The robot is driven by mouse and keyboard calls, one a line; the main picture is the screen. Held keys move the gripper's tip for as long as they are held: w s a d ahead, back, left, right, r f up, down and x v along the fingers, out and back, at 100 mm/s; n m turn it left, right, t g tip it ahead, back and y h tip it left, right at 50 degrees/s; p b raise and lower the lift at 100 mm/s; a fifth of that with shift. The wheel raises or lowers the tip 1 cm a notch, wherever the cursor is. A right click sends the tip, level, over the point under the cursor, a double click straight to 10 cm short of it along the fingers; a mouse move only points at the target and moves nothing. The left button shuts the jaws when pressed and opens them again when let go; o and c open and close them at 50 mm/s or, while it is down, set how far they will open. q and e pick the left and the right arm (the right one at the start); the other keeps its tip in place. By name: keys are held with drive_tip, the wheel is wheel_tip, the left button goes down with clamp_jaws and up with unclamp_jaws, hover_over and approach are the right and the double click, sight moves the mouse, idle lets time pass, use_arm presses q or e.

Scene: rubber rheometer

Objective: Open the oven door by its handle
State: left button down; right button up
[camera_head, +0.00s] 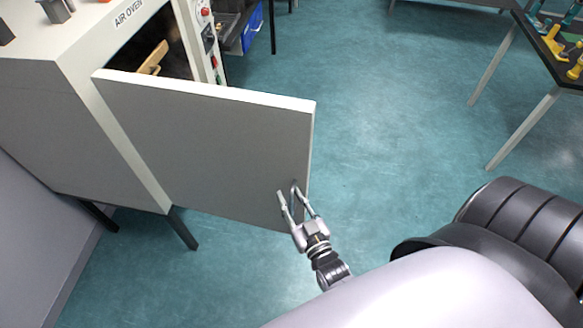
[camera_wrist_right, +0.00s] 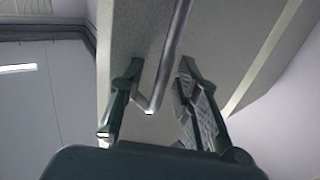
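The grey air oven (camera_head: 45,120) stands at the left in the head view. Its light grey door (camera_head: 205,150) stands swung well out from the front, leaving the dark inside partly visible. The metal bar handle (camera_head: 294,189) is near the door's free edge, low down. My right gripper (camera_head: 298,205) is at the handle with its fingers spread. In the right wrist view, the handle (camera_wrist_right: 174,45) runs between the two open fingers (camera_wrist_right: 160,100), with a gap visible on either side. The door (camera_wrist_right: 130,45) fills the middle behind them. My left gripper is not in view.
A wooden-coloured piece (camera_head: 153,58) shows inside the oven. A control panel (camera_head: 208,40) is beside the opening. A blue bin (camera_head: 250,32) stands behind. A dark-topped table (camera_head: 550,75) with tools is at upper right. The teal floor (camera_head: 390,110) between is clear.

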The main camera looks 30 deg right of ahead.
drive_tip(key=s+a, duration=0.1)
drive_tip(key=s, duration=1.1)
drive_tip(key=shift+a, duration=0.15)
